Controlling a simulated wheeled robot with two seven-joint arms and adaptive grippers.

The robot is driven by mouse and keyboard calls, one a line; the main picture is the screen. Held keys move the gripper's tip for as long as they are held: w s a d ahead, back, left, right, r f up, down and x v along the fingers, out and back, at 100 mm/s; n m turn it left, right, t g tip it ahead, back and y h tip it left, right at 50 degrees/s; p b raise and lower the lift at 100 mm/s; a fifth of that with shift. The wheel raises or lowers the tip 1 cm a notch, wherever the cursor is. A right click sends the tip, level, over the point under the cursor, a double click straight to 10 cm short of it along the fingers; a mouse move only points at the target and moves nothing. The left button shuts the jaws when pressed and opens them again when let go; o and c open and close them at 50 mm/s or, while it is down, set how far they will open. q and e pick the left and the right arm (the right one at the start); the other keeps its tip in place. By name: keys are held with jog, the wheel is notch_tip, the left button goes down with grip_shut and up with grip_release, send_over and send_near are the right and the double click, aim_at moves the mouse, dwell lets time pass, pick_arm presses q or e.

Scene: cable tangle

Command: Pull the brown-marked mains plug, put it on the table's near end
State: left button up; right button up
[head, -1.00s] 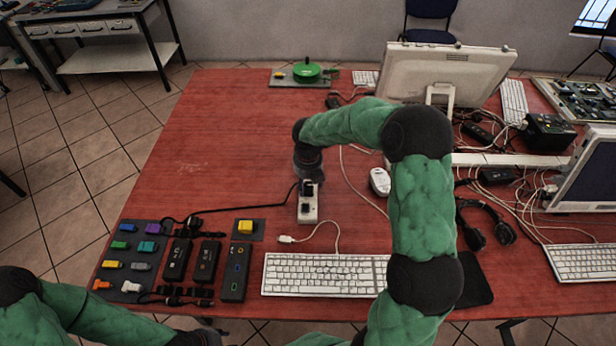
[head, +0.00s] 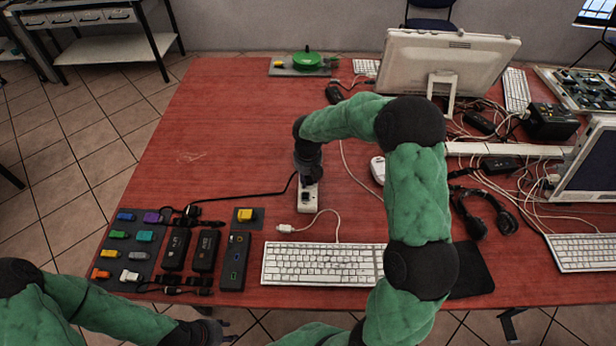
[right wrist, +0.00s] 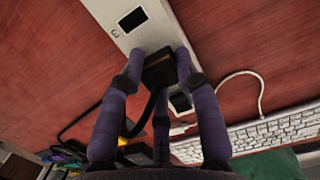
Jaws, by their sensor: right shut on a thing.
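A white power strip (head: 309,202) stands on the red table behind the keyboard. My right gripper (head: 308,172) is over its far part, pointing down. In the right wrist view, the fingers of my right gripper (right wrist: 160,72) are closed around a black plug (right wrist: 158,70) against the strip (right wrist: 118,28). A black cable (head: 255,198) runs left from the plug. My left gripper (head: 210,332) is low at the table's near left edge, and its jaws are not clear.
A mat with several coloured pieces (head: 128,245), black adapters (head: 205,250) and a black strip (head: 235,262) lie at the near left. The keyboard (head: 322,265) is in front of the strip. Monitors and tangled cables fill the right. The table's left middle is clear.

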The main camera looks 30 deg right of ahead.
aim_at(308, 177)
jog(key=o, duration=0.4)
grip_shut()
jog(key=shift+r, duration=0.3)
jog(key=shift+r+p, duration=1.35)
jog(key=shift+p, duration=0.65)
jog(key=shift+c, duration=0.3)
grip_release()
grip_shut()
